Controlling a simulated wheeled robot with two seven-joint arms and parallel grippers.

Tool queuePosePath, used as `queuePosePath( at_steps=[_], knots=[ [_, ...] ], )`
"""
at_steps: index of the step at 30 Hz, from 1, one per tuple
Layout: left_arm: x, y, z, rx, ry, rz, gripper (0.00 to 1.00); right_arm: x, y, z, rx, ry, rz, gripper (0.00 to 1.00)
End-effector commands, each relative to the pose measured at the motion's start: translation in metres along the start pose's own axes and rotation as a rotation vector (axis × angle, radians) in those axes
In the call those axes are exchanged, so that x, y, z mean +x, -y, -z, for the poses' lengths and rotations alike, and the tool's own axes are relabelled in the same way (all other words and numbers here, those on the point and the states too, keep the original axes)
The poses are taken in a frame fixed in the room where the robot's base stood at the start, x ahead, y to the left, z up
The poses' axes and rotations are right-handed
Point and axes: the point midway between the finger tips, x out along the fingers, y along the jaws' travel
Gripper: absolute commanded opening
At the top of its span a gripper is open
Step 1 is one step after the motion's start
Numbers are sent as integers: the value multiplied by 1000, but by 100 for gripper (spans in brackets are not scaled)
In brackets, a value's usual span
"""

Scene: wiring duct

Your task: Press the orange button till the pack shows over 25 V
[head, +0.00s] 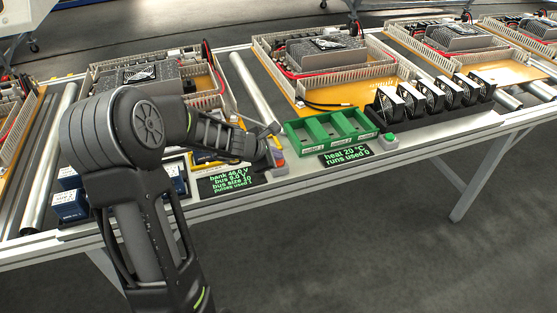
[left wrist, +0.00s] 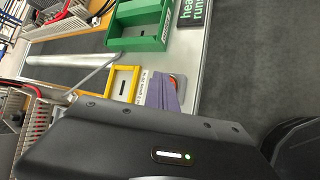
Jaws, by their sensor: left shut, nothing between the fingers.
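The orange button (head: 280,163) sits on a small grey box at the table's front edge, partly hidden by my left gripper (head: 270,152). The gripper is shut and empty, its tips at or just over the button; I cannot tell whether they touch it. In the left wrist view the fingers (left wrist: 163,95) lie beside the partly covered button (left wrist: 181,82). A black display (head: 228,180) left of the button has green text that seems to read bank 46.0 V, bus 9.0 V and pulses used 1; the small digits are hard to read. My right gripper is out of view.
A green compartment tray (head: 333,130) stands right of the button. Beyond it are a second display (head: 345,155), a green button (head: 388,141) and a row of black fans (head: 435,97). A yellow-framed tray (left wrist: 121,84) is close to the fingers. Blue boxes (head: 70,205) stand at left.

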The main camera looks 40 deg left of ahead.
Motion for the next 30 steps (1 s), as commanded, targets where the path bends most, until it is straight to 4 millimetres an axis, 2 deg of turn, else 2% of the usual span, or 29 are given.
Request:
queuePosePath(
  at_steps=[6,20,30],
  knots=[
    [-9,-6,-6,0,0,0,0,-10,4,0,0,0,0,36],
    [-11,-8,-8,0,0,-1,0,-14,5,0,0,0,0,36],
    [-34,-25,-25,1,1,0,0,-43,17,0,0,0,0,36]
  ],
)
